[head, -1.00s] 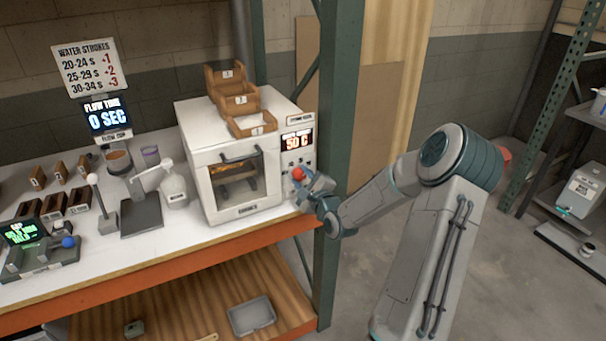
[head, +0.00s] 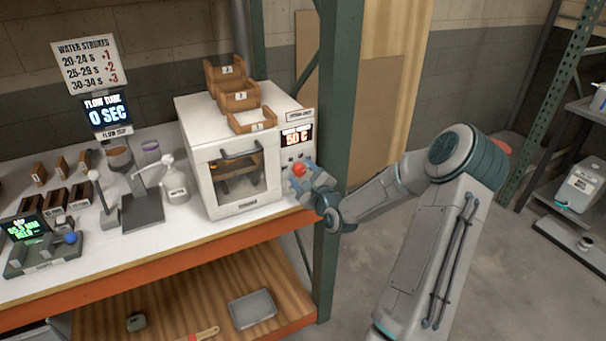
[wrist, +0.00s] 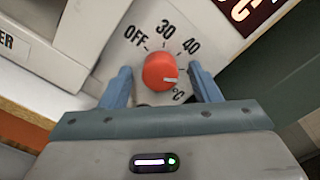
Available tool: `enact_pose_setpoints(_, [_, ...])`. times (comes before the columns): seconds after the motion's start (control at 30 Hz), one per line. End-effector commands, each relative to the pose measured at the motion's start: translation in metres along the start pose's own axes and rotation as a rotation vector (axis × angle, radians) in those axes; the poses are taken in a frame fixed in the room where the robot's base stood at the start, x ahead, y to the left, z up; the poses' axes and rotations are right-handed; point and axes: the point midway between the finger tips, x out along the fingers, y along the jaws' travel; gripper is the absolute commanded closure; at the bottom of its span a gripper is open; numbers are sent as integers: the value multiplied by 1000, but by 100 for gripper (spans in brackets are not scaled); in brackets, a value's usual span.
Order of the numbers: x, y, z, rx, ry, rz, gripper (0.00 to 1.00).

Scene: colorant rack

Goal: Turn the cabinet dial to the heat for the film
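The cabinet (head: 197,122) is a white box with a glass door on the bench. Its red round dial (head: 298,170) is on the right of its front; the wrist view shows the dial (wrist: 158,71) close up, with OFF, 30 and 40 printed around it. The dial's white mark points to the right and slightly down, past 40. The display (head: 297,135) above reads about 50 C. My gripper (head: 308,176) is at the dial; in the wrist view its blue fingers stand apart on either side of the dial, with gaps visible. No film can be made out.
Wooden trays (head: 240,98) sit on top of the cabinet. A green rack post (head: 338,110) stands close to the right of the cabinet, beside my arm.

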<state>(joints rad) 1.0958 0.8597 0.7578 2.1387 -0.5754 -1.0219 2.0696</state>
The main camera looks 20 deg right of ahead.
Motion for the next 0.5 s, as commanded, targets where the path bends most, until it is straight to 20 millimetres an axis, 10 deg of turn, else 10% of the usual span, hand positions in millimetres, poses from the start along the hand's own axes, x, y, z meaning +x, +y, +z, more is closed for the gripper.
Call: enact_pose_setpoints(0.5, [-32, 1, -1, -2, 1, 0, 44])
